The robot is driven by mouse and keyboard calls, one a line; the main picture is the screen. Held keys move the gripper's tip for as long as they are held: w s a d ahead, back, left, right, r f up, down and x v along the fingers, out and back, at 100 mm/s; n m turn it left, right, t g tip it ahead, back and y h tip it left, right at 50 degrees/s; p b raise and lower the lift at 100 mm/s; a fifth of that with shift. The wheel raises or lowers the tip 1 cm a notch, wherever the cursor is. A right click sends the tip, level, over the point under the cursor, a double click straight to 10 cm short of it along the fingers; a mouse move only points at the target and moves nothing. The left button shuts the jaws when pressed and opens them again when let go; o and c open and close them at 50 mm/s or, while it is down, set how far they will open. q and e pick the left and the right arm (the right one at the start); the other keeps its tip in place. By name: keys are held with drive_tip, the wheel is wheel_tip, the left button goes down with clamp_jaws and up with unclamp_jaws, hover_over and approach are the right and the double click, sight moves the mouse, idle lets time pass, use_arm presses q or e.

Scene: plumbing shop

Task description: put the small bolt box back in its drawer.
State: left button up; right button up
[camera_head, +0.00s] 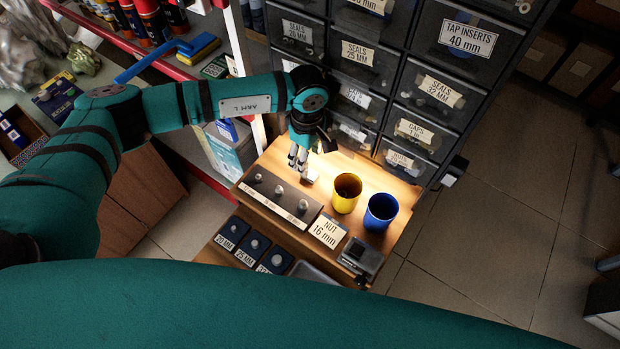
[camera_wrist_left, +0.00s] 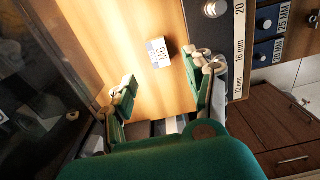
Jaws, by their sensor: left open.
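The small bolt box (camera_wrist_left: 159,52) is a little white box with an M6 label, lying on the wooden bench top in the left wrist view. In the head view it is a small pale block (camera_head: 311,177) just below my gripper. My left gripper (camera_head: 298,162) points down over the bench. In its wrist view my left gripper (camera_wrist_left: 166,78) has its fingers spread wide, with the box beyond the tips and between their lines, not held. The drawer cabinet (camera_head: 405,70) stands behind the bench. Its visible drawers look shut; my arm hides some. My right gripper is not in view.
A yellow cup (camera_head: 346,192) and a blue cup (camera_head: 380,211) stand right of the box. A size block with knobs (camera_head: 280,198) lies to its left, a "NUT 16 mm" card (camera_head: 328,231) in front. A dark device (camera_head: 360,258) sits at the bench's front right corner.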

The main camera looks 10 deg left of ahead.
sight(310, 175)
use_arm(q)
drive_tip(key=shift+f, duration=0.95)
drive_tip(key=shift+f+b, duration=0.3)
drive_tip(key=shift+b, duration=0.1)
wheel_tip(310, 175, down, 4)
drive_tip(key=shift+r+b, duration=0.1)
drive_tip(key=shift+b, duration=1.05)
drive_tip(key=shift+f, duration=0.25)
drive_tip(key=shift+r, duration=0.1)
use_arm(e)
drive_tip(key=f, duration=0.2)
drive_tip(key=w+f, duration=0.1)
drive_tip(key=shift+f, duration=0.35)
use_arm(q)
drive_tip(key=shift+c, duration=0.5)
clamp_jaws()
drive_tip(key=shift+r, duration=0.1)
